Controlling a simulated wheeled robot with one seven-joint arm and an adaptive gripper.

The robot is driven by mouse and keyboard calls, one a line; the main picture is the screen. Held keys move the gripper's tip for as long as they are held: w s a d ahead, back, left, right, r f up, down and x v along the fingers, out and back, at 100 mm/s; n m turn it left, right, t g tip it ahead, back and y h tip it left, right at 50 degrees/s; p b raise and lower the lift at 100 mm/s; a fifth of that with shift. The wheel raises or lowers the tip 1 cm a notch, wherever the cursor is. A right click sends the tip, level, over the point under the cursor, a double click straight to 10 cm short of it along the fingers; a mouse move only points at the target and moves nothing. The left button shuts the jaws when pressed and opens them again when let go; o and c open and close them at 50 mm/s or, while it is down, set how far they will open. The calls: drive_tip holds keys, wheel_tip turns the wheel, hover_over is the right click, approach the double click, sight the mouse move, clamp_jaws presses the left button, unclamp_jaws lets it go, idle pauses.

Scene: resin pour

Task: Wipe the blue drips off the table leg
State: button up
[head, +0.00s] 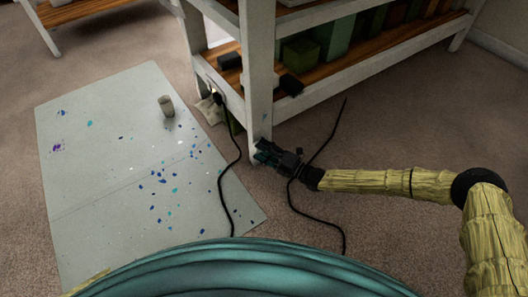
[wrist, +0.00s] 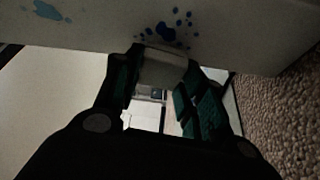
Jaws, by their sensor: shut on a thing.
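The white table leg (head: 260,105) stands at the near corner of the wooden shelf unit. In the wrist view, its pale surface (wrist: 250,35) crosses the top, with dark blue drips (wrist: 166,32) in the middle and a light blue smear (wrist: 47,10) at the left. My gripper (head: 265,153) is at the foot of the leg in the head view. It is shut on a small pale block (wrist: 164,68), held close below the dark blue drips. I cannot tell whether the block touches the leg. The block is hidden in the head view.
A pale floor sheet (head: 95,150) with blue, teal and purple spots lies at the left, with a grey cup (head: 166,105) on it. Black cords (head: 330,133) run over the floor near my arm. Carpet is open at the right.

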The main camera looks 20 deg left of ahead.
sight(267, 137)
drive_tip(key=shift+w+a, duration=0.3)
drive_tip(key=shift+a, duration=0.05)
idle(0.4)
drive_tip(key=shift+w+d+b, duration=0.8)
drive_tip(key=shift+w, duration=0.35)
drive_tip(key=shift+w+d+b, duration=0.75)
drive_tip(key=shift+w+d, duration=0.05)
drive_tip(key=shift+w, duration=0.3)
drive_tip(key=shift+w+d+r, duration=0.15)
drive_tip(key=shift+w+d, duration=0.15)
drive_tip(key=shift+w, duration=0.05)
drive_tip(key=shift+c, duration=0.4)
drive_tip(key=shift+s, duration=0.1)
drive_tip(key=s+a+p, duration=0.3)
drive_tip(key=s+a, duration=0.1)
drive_tip(key=s, duration=0.1)
drive_tip(key=shift+w+d, duration=0.1)
